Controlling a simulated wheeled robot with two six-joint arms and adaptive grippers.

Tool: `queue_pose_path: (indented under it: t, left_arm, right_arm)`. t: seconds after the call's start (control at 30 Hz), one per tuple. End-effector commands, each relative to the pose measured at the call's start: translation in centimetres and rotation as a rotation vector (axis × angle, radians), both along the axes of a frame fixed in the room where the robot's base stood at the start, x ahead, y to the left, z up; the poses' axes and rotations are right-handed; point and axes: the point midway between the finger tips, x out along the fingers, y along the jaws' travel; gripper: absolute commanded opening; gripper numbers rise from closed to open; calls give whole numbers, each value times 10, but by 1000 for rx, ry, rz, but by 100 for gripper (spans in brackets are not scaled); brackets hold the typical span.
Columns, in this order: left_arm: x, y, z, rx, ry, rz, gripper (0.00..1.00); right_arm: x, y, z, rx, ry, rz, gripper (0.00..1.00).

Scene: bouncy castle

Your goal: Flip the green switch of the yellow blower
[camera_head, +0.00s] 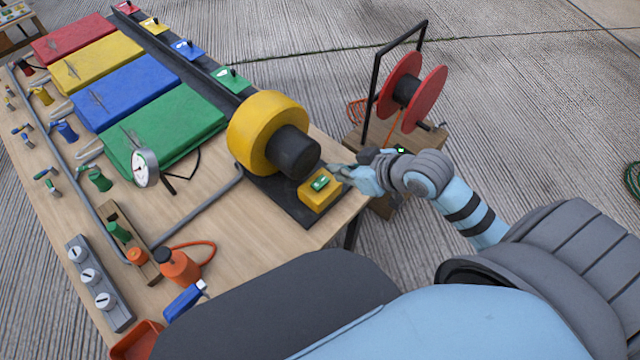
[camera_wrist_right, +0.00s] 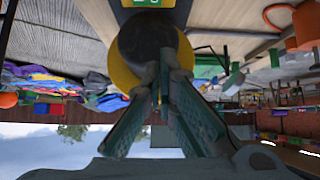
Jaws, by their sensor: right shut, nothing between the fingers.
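The yellow blower (camera_head: 258,125) stands at the right end of the table, with a dark grey cylinder (camera_head: 292,152) on its near side. Its yellow switch box (camera_head: 318,194) sits beside it on a black base plate, with the green switch (camera_head: 320,184) on top. The green switch also shows at the top edge of the right wrist view (camera_wrist_right: 146,3), partly cut off. My right gripper (camera_head: 338,172) is shut and empty, just right of the switch box and near its height. Whether the fingertips touch the box cannot be told. My left gripper is not in view.
A red reel (camera_head: 408,90) in a black frame stands behind my right arm. Red, yellow, blue and green mats (camera_head: 165,130) lie across the table. A gauge (camera_head: 144,168), a grey pipe (camera_head: 200,215) and an orange bottle (camera_head: 180,267) are to the left.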

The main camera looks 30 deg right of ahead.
Motion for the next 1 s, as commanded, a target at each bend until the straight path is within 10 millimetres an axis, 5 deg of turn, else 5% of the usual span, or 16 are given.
queue_pose_path:
  t: [0.47, 1.0]
  left_arm:
    - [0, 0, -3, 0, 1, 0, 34]
    - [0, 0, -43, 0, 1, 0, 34]
  right_arm:
    - [1, -2, -13, -5, 35, -11, 0]
    - [63, 21, -95, -6, 38, -8, 0]
